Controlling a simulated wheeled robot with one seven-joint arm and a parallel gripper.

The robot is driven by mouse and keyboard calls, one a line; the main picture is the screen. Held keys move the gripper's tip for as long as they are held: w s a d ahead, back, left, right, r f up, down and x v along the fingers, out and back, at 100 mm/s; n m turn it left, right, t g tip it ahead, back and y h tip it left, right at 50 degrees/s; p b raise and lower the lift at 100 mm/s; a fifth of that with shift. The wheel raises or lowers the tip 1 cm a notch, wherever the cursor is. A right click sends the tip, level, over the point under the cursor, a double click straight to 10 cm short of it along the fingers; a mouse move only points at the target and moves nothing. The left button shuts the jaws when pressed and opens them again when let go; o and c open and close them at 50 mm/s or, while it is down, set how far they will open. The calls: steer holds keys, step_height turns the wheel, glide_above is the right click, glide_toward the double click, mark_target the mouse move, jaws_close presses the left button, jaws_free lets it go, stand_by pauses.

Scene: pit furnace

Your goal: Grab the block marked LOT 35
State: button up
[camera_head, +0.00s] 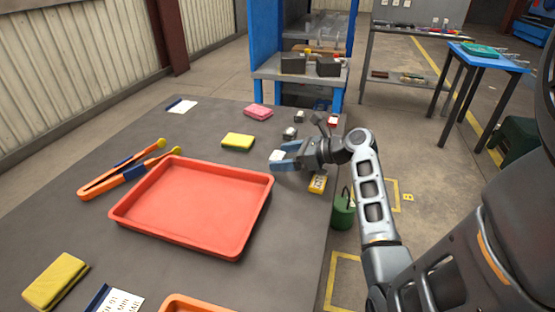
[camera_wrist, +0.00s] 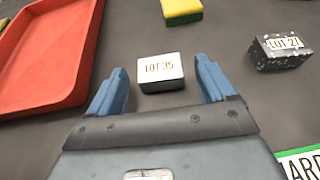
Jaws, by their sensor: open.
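The block marked LOT 35 (camera_wrist: 161,72) has a white top with dark lettering and dark sides. It rests on the grey table, between and slightly ahead of my fingertips in the wrist view. My gripper (camera_wrist: 160,84) is open, with one blue finger on either side of the block and a gap at each side. In the head view my gripper (camera_head: 283,157) is low over the table, right of the red tray, and the white top of the block (camera_head: 277,155) shows at the fingers, partly hidden.
A speckled block marked LOT 27 (camera_wrist: 281,51) lies to the right in the wrist view. The red tray (camera_wrist: 41,60) is at the left. A yellow-green sponge (camera_wrist: 181,10) lies beyond. A green-edged card (camera_wrist: 301,163) is at lower right. Orange tongs (camera_head: 125,170) lie left of the tray.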

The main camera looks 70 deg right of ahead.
steer(key=shift+w+f, duration=0.1)
steer(key=shift+w, duration=0.1)
steer(key=shift+c, duration=0.5)
steer(key=c, duration=1.3)
